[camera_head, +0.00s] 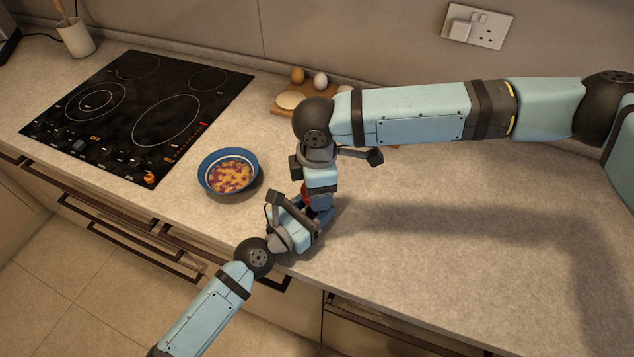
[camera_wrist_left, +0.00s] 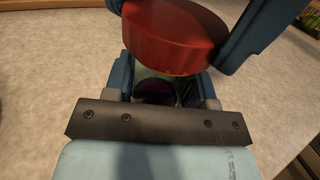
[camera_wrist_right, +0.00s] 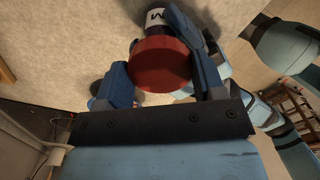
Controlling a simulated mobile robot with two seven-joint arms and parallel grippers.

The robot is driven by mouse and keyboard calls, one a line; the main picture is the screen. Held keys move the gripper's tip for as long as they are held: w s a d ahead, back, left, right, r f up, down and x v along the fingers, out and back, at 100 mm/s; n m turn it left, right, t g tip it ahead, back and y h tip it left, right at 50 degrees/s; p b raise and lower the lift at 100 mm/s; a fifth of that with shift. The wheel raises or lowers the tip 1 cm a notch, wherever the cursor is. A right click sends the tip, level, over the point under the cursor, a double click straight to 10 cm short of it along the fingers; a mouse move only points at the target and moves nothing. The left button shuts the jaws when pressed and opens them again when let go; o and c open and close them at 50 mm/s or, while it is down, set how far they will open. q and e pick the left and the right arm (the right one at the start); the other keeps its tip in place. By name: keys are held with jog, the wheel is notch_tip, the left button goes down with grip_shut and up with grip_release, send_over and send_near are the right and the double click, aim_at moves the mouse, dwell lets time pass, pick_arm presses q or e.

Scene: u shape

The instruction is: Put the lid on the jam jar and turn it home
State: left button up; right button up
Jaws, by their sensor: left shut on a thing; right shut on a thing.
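My right gripper (camera_wrist_right: 160,78) is shut on the red lid (camera_wrist_right: 160,64), which sits between its blue fingers. My left gripper (camera_wrist_left: 160,82) is shut on the jam jar (camera_wrist_left: 156,92), whose dark purple contents show between its fingers. The jar's pale label with dark lettering (camera_wrist_right: 157,17) shows just past the lid in the right wrist view. In the left wrist view the lid (camera_wrist_left: 172,36) is over the jar, and I cannot tell whether they touch. In the head view both grippers meet near the counter's front edge, where only a bit of red (camera_head: 306,192) shows.
A blue bowl of food (camera_head: 205,180) stands left of the grippers. A black hob (camera_head: 115,115) lies farther left. A wooden board (camera_head: 285,106) with eggs (camera_head: 320,80) is behind my right arm. The counter to the right (camera_head: 460,240) is clear.

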pick_arm(q)
grip_shut()
pick_arm(e)
jog(key=m, duration=0.3)
jog(key=shift+f, duration=0.15)
jog(key=m, duration=0.4)
jog(key=shift+s+m, duration=0.1)
jog(key=shift+m, duration=0.3)
jog(key=m, duration=0.4)
jog(key=shift+m, duration=0.3)
jog(key=m, duration=0.5)
jog(key=shift+a, duration=0.1)
jog(key=m, duration=0.5)
jog(key=shift+f, duration=0.1)
jog(key=m, duration=1)
jog(key=shift+a+m, duration=0.1)
jog(key=shift+m, duration=0.2)
jog(key=m, duration=0.2)
jog(key=shift+m, duration=0.4)
jog(key=o, duration=1)
jog(key=shift+c, duration=0.2)
